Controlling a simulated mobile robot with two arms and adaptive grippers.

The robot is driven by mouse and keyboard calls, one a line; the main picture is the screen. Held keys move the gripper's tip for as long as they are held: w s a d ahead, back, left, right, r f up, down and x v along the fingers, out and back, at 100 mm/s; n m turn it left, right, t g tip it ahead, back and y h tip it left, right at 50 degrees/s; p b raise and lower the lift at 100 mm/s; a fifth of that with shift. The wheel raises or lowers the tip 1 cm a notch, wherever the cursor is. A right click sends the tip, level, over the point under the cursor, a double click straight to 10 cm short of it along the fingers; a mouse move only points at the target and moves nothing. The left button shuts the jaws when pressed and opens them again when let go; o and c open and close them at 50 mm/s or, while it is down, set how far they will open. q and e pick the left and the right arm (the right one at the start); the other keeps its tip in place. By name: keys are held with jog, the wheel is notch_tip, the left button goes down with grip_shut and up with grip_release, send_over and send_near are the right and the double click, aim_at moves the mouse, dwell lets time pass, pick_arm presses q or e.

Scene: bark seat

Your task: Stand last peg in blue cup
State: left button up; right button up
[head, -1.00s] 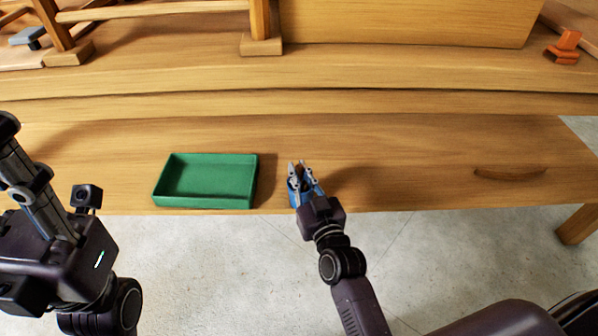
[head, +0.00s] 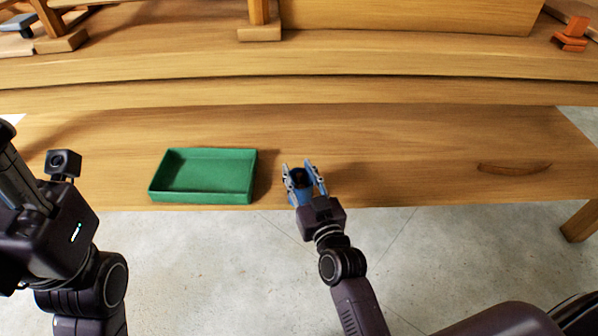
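The blue cup (head: 301,197) stands near the front edge of the wooden bench, right of the green tray, partly hidden by my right gripper. My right gripper (head: 303,168) is at the cup, its fingers spread apart on either side of the cup's dark mouth. I cannot make out a peg in or above the cup; the dark area between the fingers is too small to read. My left gripper is not in view; only part of my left arm shows at the left edge.
The shallow green tray (head: 205,172) lies left of the cup and looks empty. The bench (head: 420,150) is clear to the right, up to a dark crack-like mark (head: 514,168). An orange object (head: 571,34) sits at the back right, a grey one (head: 20,23) at the back left.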

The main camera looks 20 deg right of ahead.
jog(key=shift+s, duration=0.1)
jog(key=s, duration=1.2)
jog(key=shift+w+d, duration=0.1)
dwell(0.7)
